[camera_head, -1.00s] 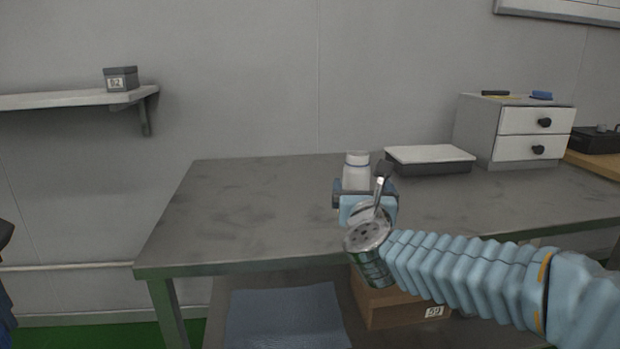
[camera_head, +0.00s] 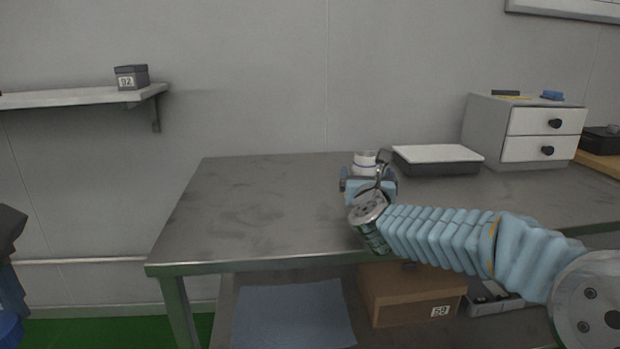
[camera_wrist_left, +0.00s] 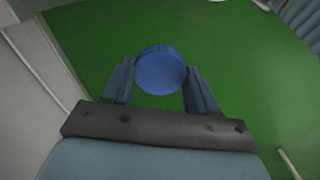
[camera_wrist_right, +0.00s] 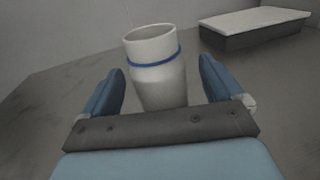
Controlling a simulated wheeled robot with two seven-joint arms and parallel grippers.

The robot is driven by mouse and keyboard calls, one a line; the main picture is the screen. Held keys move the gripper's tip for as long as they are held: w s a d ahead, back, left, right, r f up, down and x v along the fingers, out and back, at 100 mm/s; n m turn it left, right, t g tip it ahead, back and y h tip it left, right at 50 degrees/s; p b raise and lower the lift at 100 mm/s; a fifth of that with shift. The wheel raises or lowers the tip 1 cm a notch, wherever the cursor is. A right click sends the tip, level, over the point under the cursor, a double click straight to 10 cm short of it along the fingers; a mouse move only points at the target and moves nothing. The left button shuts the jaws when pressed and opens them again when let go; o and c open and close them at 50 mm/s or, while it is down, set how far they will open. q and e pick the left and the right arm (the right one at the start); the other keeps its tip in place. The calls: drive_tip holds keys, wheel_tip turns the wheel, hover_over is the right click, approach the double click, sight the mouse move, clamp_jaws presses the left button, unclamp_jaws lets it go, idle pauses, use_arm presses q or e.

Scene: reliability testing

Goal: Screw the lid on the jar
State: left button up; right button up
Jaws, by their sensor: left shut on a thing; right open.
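The jar is white with a blue ring and an open mouth; it stands upright on the grey table. In the head view the jar (camera_head: 364,158) shows its top behind my right gripper (camera_head: 368,182), which hides its lower part. In the right wrist view the jar (camera_wrist_right: 158,75) stands between the open fingers of my right gripper (camera_wrist_right: 163,85), with a gap on each side. My left gripper (camera_wrist_left: 160,88) is shut on the round blue lid (camera_wrist_left: 160,70), held over the green floor. In the head view only part of my left gripper shows at the left edge.
A dark tray with a white top (camera_head: 437,153) stands just right of the jar, and a drawer unit (camera_head: 490,130) stands behind it. The left part of the table (camera_head: 245,210) is clear. A cardboard box (camera_head: 405,295) sits on the lower shelf. A wall shelf (camera_head: 80,98) holds a small grey box.

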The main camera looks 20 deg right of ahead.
sight(364, 171)
use_arm(q)
drive_tip(key=shift+r+p, duration=0.4)
drive_tip(key=shift+r, duration=0.1)
use_arm(e)
drive_tip(key=x, duration=0.4)
drive_tip(key=shift+w+f, duration=0.1)
drive_tip(key=shift+f, duration=0.1)
drive_tip(key=c, duration=1.2)
